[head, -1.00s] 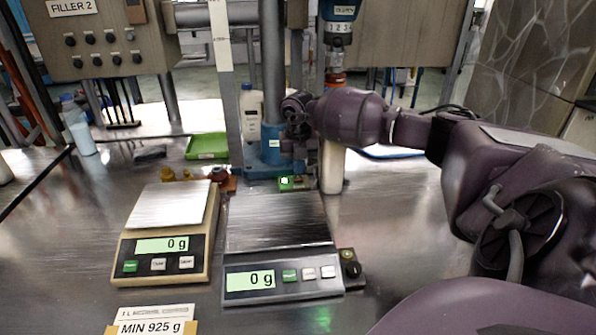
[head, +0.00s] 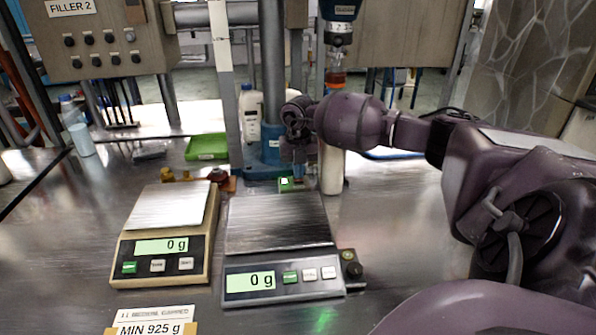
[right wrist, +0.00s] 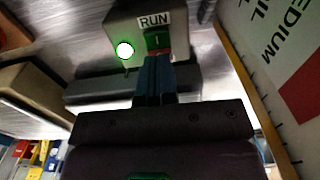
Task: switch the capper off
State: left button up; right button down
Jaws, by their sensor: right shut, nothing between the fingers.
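The capper's switch box (right wrist: 190,55) shows in the right wrist view, with a RUN label, a brightly lit green lamp (right wrist: 125,49) and a green rocker switch (right wrist: 157,41) marked "I". My right gripper (right wrist: 155,62) is shut and empty, its blue fingertips just at the lower edge of the switch; I cannot tell if they touch. In the head view my right gripper (head: 298,168) points down beside the capper's blue column foot (head: 262,150), above a small green-lit part (head: 286,184). The capper's blue head (head: 340,12) hangs above a white bottle (head: 332,172). My left gripper is out of view.
Two scales reading 0 g, one beige (head: 160,248) and one grey (head: 285,277), stand in front. A green tray (head: 207,147) and a white jug (head: 250,113) are behind. A small black-knobbed box (head: 352,266) sits beside the grey scale.

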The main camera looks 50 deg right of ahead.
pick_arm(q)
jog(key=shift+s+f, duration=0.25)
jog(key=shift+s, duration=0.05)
pick_arm(e)
jog(key=shift+f, duration=0.2)
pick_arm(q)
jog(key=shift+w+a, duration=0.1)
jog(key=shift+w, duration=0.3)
pick_arm(e)
jog(key=shift+f, duration=0.45)
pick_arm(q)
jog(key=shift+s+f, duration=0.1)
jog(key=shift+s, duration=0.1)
pick_arm(e)
jog(key=shift+f, duration=0.25)
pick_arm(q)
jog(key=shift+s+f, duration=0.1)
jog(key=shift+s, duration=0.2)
